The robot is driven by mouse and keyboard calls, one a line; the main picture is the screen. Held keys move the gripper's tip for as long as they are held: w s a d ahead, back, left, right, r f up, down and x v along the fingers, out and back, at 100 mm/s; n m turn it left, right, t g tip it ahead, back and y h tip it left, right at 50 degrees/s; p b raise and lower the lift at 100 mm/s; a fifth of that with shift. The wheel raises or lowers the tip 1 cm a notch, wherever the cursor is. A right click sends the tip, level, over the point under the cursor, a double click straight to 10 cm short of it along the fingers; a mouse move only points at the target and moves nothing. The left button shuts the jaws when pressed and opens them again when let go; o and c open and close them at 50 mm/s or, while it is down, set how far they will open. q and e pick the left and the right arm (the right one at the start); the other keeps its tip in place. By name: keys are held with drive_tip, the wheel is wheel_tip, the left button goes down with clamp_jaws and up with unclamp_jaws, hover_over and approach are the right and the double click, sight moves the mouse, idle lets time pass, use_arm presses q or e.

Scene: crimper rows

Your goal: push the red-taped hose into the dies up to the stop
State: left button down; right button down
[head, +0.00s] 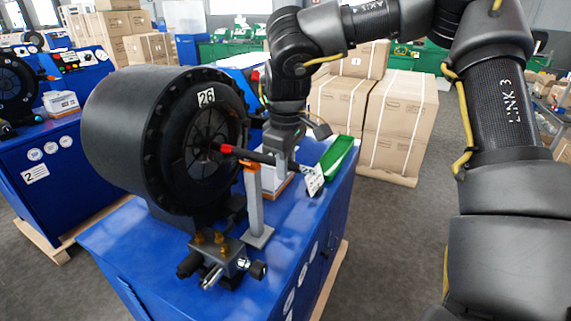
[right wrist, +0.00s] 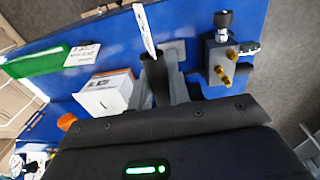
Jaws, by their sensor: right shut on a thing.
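The black hose (head: 257,156) carries a red tape band (head: 228,150) near its left end. That end points at the dies (head: 207,146) in the middle of the crimper's round black head (head: 140,135), marked 26. The red band shows in front of the die face; I cannot tell how deep the tip is. My right gripper (head: 281,158) is shut on the hose to the right of the band. In the right wrist view the dark hose end (right wrist: 148,68) shows by the grey fingers, with a white tag (right wrist: 145,30). My left gripper is not in view.
A grey post (head: 255,205) with an orange top stands under the hose. A valve block (head: 220,262) with brass fittings sits at the front of the blue bench (head: 130,240). A white box (right wrist: 105,95) and a green tray (head: 336,158) lie near the gripper.

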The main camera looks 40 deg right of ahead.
unclamp_jaws()
idle(0.8)
drive_tip(key=shift+r, duration=0.1)
drive_tip(key=shift+s+a+r+p, duration=0.1)
drive_tip(key=shift+s+r+p, duration=0.1)
drive_tip(key=shift+r+p, duration=1.2)
drive_tip(key=shift+s+a+r+p, duration=0.15)
drive_tip(key=shift+r+p, duration=0.55)
drive_tip(key=shift+r, duration=1.35)
